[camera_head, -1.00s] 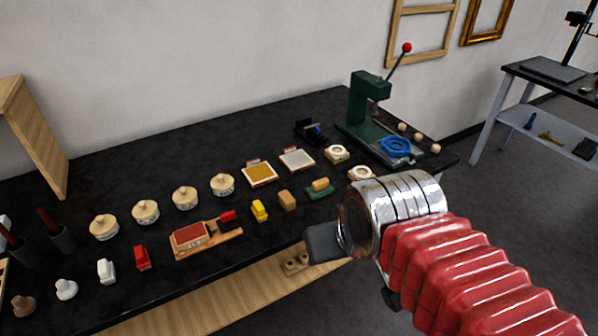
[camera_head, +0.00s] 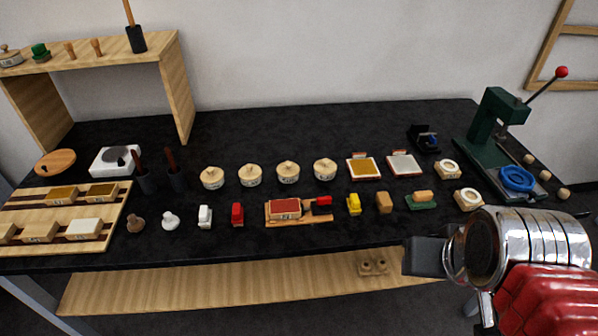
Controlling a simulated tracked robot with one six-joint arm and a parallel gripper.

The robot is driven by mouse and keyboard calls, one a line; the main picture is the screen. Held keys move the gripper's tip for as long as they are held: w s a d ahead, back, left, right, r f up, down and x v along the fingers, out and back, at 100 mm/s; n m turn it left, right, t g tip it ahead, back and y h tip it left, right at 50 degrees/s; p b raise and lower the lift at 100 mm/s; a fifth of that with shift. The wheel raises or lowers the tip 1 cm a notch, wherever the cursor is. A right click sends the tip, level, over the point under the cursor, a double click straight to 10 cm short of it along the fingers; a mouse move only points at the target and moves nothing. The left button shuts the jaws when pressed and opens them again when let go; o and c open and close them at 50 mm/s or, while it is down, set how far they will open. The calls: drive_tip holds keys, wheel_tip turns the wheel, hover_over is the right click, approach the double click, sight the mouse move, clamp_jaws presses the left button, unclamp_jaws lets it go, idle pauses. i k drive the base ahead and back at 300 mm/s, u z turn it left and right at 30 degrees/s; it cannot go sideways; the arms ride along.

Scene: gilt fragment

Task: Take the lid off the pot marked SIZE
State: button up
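Several round pale pots with knobbed lids stand in a row along the middle of the black bench: a leftmost pot (camera_head: 212,179), a second pot (camera_head: 250,176), a third pot (camera_head: 288,173) and a rightmost pot (camera_head: 325,170). Each has its lid on. Small dark marks show on their fronts, but I cannot read which says SIZE. My gripper (camera_head: 428,257) is at the lower right, in front of the bench's front edge and well away from the pots. A dark finger part shows; the chrome wrist hides the rest, so its opening is unclear.
In front of the pots are a red pad on a wooden base (camera_head: 284,208), a yellow block (camera_head: 353,204) and white and red small pieces. Dark holders with tools (camera_head: 177,178) stand left. A green press (camera_head: 497,125) stands right. The bench behind the pots is clear.

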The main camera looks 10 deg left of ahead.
sight(287, 169)
drive_tip(key=k, duration=0.65)
drive_tip(key=u, duration=0.4)
drive_tip(key=i, duration=1.05)
drive_tip(key=u, duration=0.95)
drive_tip(key=i, duration=0.6)
drive_tip(key=u, duration=0.3)
